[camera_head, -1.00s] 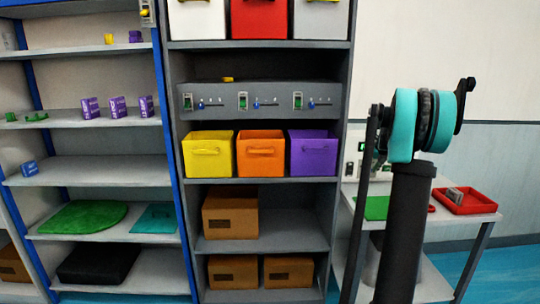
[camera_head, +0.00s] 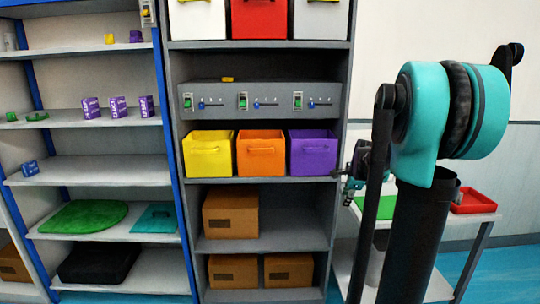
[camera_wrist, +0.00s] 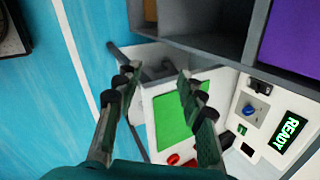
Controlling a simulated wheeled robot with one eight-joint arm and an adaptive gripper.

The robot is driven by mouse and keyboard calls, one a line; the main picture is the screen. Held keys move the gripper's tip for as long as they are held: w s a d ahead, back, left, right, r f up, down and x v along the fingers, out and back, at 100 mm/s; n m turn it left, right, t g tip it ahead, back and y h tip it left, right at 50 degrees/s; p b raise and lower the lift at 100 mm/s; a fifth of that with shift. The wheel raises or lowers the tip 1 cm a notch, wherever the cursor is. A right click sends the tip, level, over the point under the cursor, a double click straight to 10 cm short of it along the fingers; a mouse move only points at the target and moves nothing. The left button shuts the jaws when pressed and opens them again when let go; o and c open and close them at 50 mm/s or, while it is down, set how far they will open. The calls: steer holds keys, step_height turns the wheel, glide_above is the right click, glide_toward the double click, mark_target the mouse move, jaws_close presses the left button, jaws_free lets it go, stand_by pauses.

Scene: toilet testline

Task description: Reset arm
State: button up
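My arm stands at the right of the head view, with its teal and black joint in front of the white table. My gripper (camera_wrist: 157,85) shows in the wrist view with its two fingers spread apart and nothing between them. In the head view the gripper (camera_head: 352,178) is partly hidden behind my arm, just right of the purple bin (camera_head: 313,155). Beyond the fingers in the wrist view lies a green mat (camera_wrist: 180,115) on the white table. A device with a lit READY display (camera_wrist: 288,131) stands at its right.
A grey shelf unit (camera_head: 342,120) holds yellow (camera_head: 208,156) and orange bins (camera_head: 261,156), a switch panel (camera_head: 270,98) and cardboard boxes (camera_head: 230,215). A blue-edged shelf (camera_head: 100,173) stands left. A red tray (camera_head: 474,203) sits on the table (camera_head: 440,232), close behind my arm.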

steer(key=s+a+f+n, duration=0.3)
steer(key=s+n, duration=0.3)
steer(key=s, duration=0.4)
steer(key=s+a+f+n, duration=0.3)
steer(key=s+f+n, duration=0.2)
steer(key=s+n, duration=0.2)
steer(key=s+a+f+n+g, duration=0.1)
steer(key=s+a+f+n, duration=0.2)
steer(key=s, duration=0.9)
step_height(320, 180, down, 2)
steer(key=n, duration=0.4)
steer(key=shift+s+a, duration=0.3)
steer(key=shift+a, duration=0.1)
steer(key=shift+o, duration=0.2)
